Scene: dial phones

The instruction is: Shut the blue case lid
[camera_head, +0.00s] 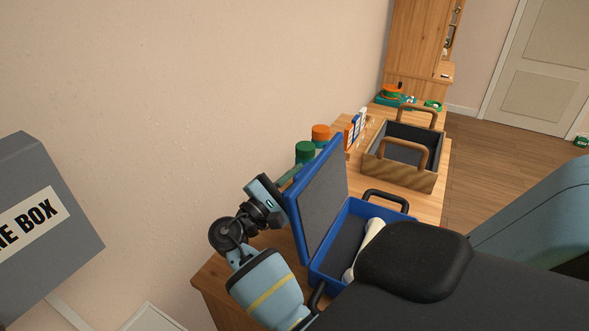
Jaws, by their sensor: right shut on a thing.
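The blue case (325,283) sits on the wooden table with its lid (319,197) standing up, hinged on the left side and showing a grey lining. A white rounded object (369,247) lies inside the case, partly hidden by a black part of mine. My right gripper (281,190) is at the lid's near left edge, shut on the lid; its fingertips are mostly hidden. My left gripper is not in view.
A wooden open box (398,182) with two handles stands beyond the case. Green (305,152) and orange (321,134) round things stand behind the lid, near the wall. A grey box (45,215) with lettering is at left.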

